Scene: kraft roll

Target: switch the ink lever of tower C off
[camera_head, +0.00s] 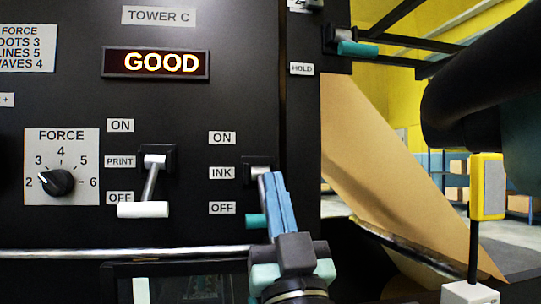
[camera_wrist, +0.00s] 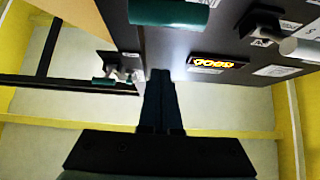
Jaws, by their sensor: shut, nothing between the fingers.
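The TOWER C panel (camera_head: 60,110) fills the left of the head view. Its ink lever has a teal grip (camera_head: 256,220), low beside the OFF label (camera_head: 222,208); the lever points down. My gripper hides much of its arm and part of the grip. In the wrist view a teal grip (camera_wrist: 168,12), seemingly the same lever's, is at the top edge. My gripper (camera_head: 270,180) is shut and empty, its fingertips in front of the lever's mount. It also shows in the wrist view (camera_wrist: 160,76). I cannot tell whether it touches the lever.
The print lever with its white grip (camera_head: 143,209) is left of the ink lever, also down by OFF. The lit display (camera_head: 155,63) reads GOOD. A teal HOLD lever (camera_head: 357,48) is at upper right. A metal rail (camera_head: 130,253) runs below; a brown paper web (camera_head: 380,170) slopes at right.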

